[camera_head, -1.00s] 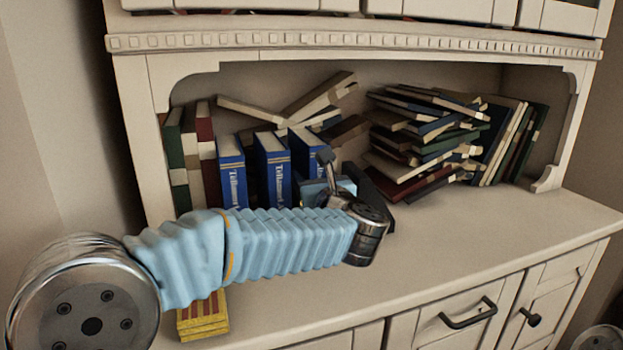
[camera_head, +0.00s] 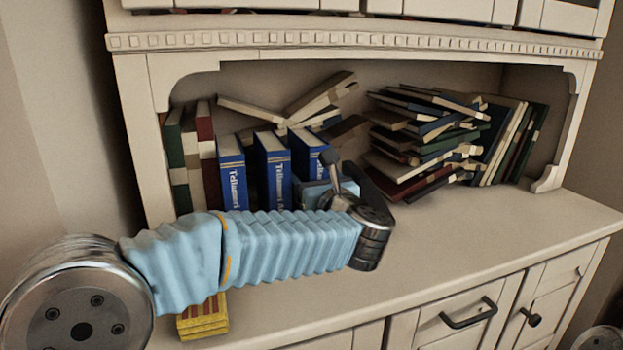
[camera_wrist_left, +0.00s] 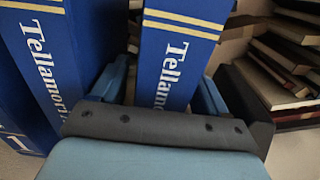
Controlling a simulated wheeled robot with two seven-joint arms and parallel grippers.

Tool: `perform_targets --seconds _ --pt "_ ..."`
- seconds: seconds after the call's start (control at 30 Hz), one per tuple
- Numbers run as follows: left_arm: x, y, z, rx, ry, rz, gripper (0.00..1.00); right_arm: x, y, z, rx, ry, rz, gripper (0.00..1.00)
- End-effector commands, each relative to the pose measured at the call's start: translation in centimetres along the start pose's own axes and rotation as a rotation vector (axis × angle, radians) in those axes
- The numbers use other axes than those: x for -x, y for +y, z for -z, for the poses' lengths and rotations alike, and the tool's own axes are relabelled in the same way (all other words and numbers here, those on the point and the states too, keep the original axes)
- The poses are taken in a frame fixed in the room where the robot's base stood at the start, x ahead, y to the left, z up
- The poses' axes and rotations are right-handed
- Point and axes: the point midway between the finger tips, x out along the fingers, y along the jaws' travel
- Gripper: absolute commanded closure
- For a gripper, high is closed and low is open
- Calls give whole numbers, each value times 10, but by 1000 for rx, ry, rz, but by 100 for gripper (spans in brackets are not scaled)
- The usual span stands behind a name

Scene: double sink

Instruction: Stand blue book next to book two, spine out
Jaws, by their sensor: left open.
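Three blue books with white lettering and gold bands stand upright with spines facing out: a left one (camera_head: 232,172), a middle one (camera_head: 272,168) and a right one (camera_head: 308,152). The right one stands beside the middle one, with a gap between them. My left gripper (camera_head: 340,182) is open in front of the right book. The right book's lower part is hidden by my gripper. My right gripper is not in view.
Dark green and red books (camera_head: 189,150) stand at the left end. A messy pile of books (camera_head: 420,135) fills the right, with loose books (camera_head: 320,98) behind. A yellow-and-red stack (camera_head: 203,318) lies at the front left. The counter (camera_head: 470,225) is clear at right.

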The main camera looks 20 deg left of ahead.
Motion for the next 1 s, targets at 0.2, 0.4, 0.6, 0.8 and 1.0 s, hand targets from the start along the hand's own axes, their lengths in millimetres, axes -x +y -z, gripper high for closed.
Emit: perform_targets --seconds 0.2,0.4,0.6,0.8,1.0 --pt "52 0 4 1 0 5 25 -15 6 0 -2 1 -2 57" --pt "91 -1 3 0 -1 4 25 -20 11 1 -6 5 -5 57" --pt "106 0 1 0 0 0 25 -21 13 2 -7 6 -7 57" --pt "107 0 1 0 0 0 25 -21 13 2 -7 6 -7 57" --pt "107 0 1 0 0 -1 25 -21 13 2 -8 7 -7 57"
